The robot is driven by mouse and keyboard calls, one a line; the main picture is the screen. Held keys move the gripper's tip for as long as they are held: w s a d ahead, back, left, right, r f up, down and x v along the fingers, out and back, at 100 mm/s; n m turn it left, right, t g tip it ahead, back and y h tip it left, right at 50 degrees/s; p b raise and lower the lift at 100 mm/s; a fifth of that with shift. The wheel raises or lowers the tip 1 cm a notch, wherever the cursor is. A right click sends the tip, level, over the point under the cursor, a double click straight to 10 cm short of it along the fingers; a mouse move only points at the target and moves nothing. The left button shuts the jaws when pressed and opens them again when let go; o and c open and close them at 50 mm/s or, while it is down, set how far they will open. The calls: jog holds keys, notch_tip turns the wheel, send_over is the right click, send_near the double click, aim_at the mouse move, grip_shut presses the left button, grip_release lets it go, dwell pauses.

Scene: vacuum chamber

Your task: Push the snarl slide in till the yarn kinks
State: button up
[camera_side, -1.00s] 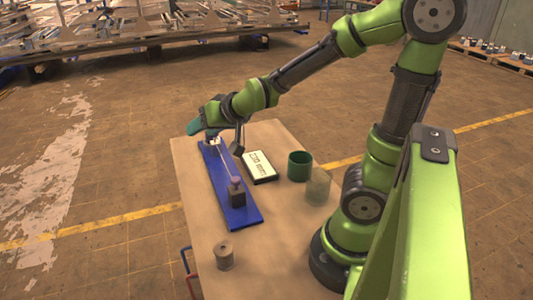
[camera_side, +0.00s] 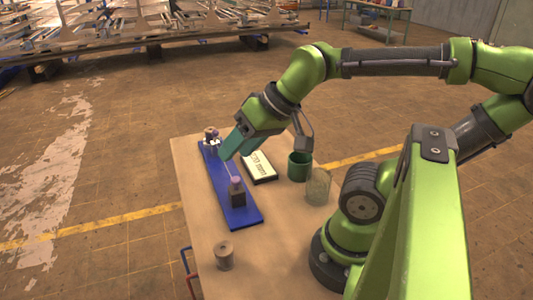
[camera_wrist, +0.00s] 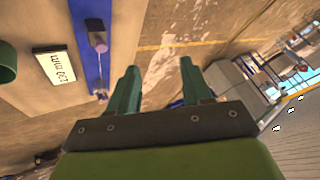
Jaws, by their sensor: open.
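A long blue board (camera_side: 246,216) lies on the table. A dark block with a purple top (camera_side: 237,192) stands near its near end, and a small fixture (camera_side: 211,136) stands at its far end. A thin pale yarn (camera_side: 229,171) runs between them, looking straight; my gripper hides part of it. I cannot tell which part is the snarl slide.
A display panel (camera_side: 262,168) with "230 mm" on it lies right of the board. A green cup (camera_side: 299,165) and a translucent greenish cylinder (camera_side: 318,186) stand further right. A grey spool-like cylinder (camera_side: 224,255) stands at the near left. The table's front is otherwise clear.

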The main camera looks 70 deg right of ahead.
jog(key=shift+o, duration=0.3)
jog(key=shift+o, duration=0.2)
jog(key=shift+w+f, duration=0.1)
jog(key=shift+f, duration=0.05)
jog(key=n+g+h, duration=0.2)
jog(key=n+g, duration=0.2)
jog(key=g, duration=0.3)
send_over(235, 179)
notch_tip(235, 179, down, 16)
jog(key=shift+f, duration=0.1)
grip_shut()
